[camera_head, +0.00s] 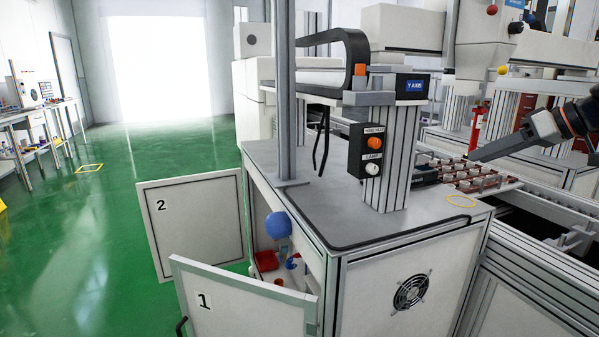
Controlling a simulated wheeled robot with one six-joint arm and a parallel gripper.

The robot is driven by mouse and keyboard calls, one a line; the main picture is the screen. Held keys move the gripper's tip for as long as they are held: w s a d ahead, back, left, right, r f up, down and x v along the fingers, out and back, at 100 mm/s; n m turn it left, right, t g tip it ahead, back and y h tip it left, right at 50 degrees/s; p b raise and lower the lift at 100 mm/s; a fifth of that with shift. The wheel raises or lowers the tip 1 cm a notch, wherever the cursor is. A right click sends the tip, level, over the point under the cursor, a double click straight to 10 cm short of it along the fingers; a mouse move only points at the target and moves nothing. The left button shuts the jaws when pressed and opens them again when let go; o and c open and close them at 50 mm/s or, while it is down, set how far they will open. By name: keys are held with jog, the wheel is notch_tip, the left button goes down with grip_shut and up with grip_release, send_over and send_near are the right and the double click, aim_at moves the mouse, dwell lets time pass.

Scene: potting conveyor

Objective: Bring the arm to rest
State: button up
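My arm (582,117) reaches in from the right edge of the head view. It is dark, with an orange ring near the wrist. My gripper (474,158) points left and down, above or beside the tray of small reddish parts (470,178) on the machine table. The fingers look like one narrow grey shape from here, so I cannot tell whether they are apart or hold anything. Whether the tips touch the tray is also unclear.
The grey machine table (300,212) carries a post with a control box (371,150). Cabinet doors 2 (195,225) and 1 (240,305) stand open. A blue ball (278,225) and a red container (266,261) show inside. Green floor at left is largely free.

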jog(key=s+a+f+m+g+h, duration=0.1)
jog(key=s+a+f+m+g, duration=0.1)
jog(key=s+a+f, duration=0.5)
jog(key=s+a+f+m+h, duration=0.1)
jog(key=s+a+f+h, duration=0.2)
jog(key=s+f, duration=0.5)
jog(key=s+a+f+m+g+h, duration=0.1)
jog(key=s+a+f, duration=0.5)
jog(key=f, duration=0.8)
jog(key=s+h, duration=0.1)
jog(key=s, duration=0.2)
jog(key=shift+s+a+m+g+h, duration=0.15)
jog(key=shift+s+m+g+h, duration=0.15)
jog(key=shift+h, duration=0.1)
